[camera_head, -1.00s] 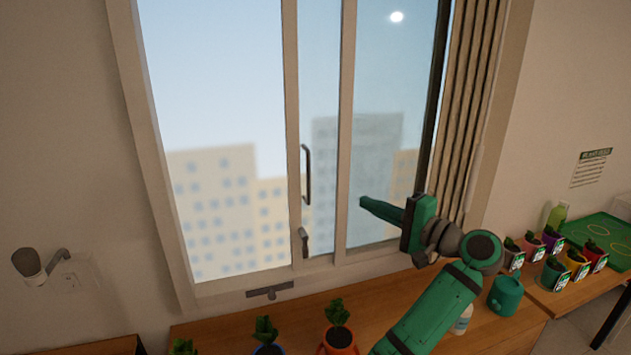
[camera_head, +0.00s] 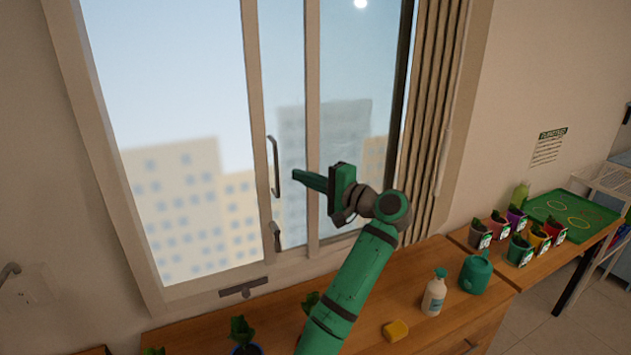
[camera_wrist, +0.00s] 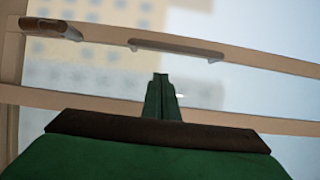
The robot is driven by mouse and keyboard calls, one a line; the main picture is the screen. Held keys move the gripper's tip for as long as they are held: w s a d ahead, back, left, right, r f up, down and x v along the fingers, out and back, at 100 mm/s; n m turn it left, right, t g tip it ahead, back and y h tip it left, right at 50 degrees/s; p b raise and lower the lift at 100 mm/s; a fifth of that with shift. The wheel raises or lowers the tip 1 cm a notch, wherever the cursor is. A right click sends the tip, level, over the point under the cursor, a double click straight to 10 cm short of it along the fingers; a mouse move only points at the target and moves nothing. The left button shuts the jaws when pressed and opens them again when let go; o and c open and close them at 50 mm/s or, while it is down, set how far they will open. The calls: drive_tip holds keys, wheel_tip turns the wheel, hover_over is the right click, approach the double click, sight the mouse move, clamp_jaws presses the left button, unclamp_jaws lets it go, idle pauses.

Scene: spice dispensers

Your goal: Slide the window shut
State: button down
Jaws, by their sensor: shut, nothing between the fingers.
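The sliding window has pale frames, and its left part stands open onto blurred buildings. The sliding sash's edge stile (camera_head: 259,130) carries a dark vertical bar handle (camera_head: 273,166) and a small latch (camera_head: 277,236) below it. My green gripper (camera_head: 295,175) is shut and empty, its tips pointing left, a little right of the bar handle and apart from it in the picture. In the wrist view the shut fingers (camera_wrist: 160,78) point toward the bar handle (camera_wrist: 178,48), with the latch (camera_wrist: 50,28) at the upper left. I cannot tell the exact gap.
A wooden counter (camera_head: 450,290) below the window holds a spray bottle (camera_head: 433,293), a teal watering can (camera_head: 475,273), a yellow sponge (camera_head: 395,330) and potted plants. Several small pots and a green tray (camera_head: 580,205) stand at the right. A folded curtain (camera_head: 430,130) hangs right of the window.

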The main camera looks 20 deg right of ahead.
drive_tip(key=shift+s+a, duration=0.2)
drive_tip(key=shift+a, duration=0.6)
drive_tip(key=shift+s+a, duration=0.2)
drive_tip(key=shift+a, duration=0.55)
